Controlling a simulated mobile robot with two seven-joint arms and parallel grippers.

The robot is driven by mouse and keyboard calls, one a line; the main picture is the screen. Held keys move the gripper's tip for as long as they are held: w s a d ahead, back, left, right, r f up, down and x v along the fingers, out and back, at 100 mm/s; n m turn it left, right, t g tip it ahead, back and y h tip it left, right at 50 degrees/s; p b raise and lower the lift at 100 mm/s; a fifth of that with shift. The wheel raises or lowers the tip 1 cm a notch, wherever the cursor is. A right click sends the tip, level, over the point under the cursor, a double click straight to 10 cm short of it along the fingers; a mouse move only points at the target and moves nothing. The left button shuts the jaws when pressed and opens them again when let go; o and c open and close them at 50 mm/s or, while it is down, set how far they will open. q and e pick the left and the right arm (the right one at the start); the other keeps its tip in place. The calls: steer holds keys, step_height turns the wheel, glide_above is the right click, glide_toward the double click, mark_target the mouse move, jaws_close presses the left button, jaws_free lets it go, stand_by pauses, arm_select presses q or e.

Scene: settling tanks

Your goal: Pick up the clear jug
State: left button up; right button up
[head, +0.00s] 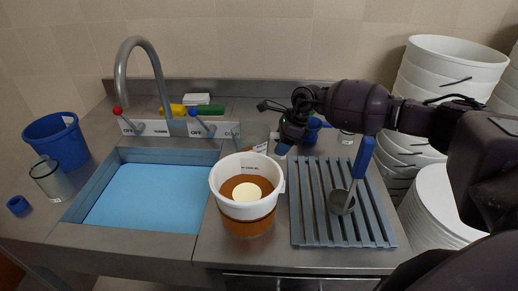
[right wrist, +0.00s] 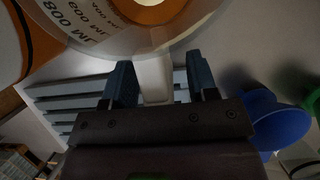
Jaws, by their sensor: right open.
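The clear jug (head: 254,137) stands on the steel counter behind the white bucket, which hides its lower part in the head view. In the right wrist view the jug (right wrist: 105,22) fills the top, with printed marks on its wall. Its pale handle (right wrist: 154,80) lies between the two blue fingers. My right gripper (head: 286,143) is at the right side of the jug in the head view. It also shows in the right wrist view (right wrist: 160,82), open around the handle, with gaps beside it. My left gripper is not in view.
A white bucket (head: 226,175) with orange-brown contents stands in front of the jug. A grey ribbed rack (head: 310,210) with a blue-handled ladle (head: 359,167) lies to the right. The sink (head: 145,197) is left. White bucket stacks (head: 450,62) stand at right.

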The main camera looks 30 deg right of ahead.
steer(key=c, duration=1)
steer(key=shift+r, duration=0.15)
